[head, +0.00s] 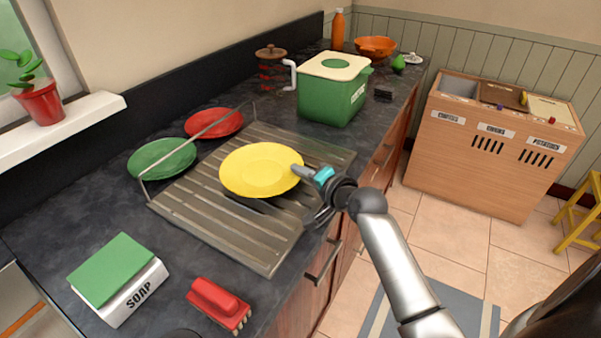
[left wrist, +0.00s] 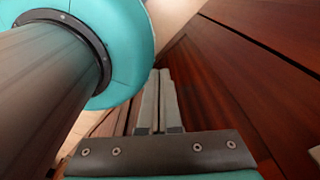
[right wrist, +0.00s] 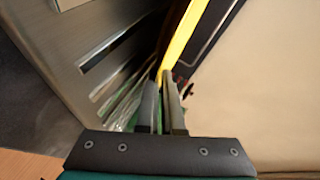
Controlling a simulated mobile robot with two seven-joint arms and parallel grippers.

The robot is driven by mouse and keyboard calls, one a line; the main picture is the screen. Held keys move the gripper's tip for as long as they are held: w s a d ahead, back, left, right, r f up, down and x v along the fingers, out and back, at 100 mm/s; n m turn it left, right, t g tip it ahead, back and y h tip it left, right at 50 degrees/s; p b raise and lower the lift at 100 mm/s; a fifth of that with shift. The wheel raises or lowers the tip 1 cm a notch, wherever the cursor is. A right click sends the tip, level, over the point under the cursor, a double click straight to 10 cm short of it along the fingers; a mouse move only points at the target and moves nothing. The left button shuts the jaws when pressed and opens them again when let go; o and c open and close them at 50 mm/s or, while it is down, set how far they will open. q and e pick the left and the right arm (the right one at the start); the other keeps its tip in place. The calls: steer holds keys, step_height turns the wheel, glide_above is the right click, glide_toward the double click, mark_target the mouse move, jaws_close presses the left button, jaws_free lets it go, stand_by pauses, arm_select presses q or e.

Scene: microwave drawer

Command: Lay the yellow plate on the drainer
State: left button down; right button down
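The yellow plate (head: 258,169) is roughly level over the metal drainer (head: 190,209), with a dark shadow below it. It looks slightly raised, but I cannot tell whether any part touches the drainer. My right gripper (head: 299,172) is shut on the plate's right rim. In the right wrist view the plate (right wrist: 183,36) shows edge-on at the fingers (right wrist: 164,103), with the slatted drainer (right wrist: 60,45) to the left. My left gripper is outside the head view; in the left wrist view its fingers (left wrist: 160,100) lie together, empty, near dark wood panels.
A green plate (head: 162,158) and a red plate (head: 214,123) are behind the drainer. A green container (head: 330,93) stands beyond it. A soap box (head: 118,282) and red brush (head: 217,303) lie in front. A thin wire rail (head: 197,138) rises along the drainer's back.

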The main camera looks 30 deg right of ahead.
steer(key=c, duration=1.5)
jaws_free()
steer(key=shift+f, duration=0.15)
steer(key=shift+o, duration=0.8)
steer(key=shift+r, duration=0.2)
steer(key=p+v, duration=0.2)
steer(key=v, duration=1)
steer(key=shift+d, duration=0.1)
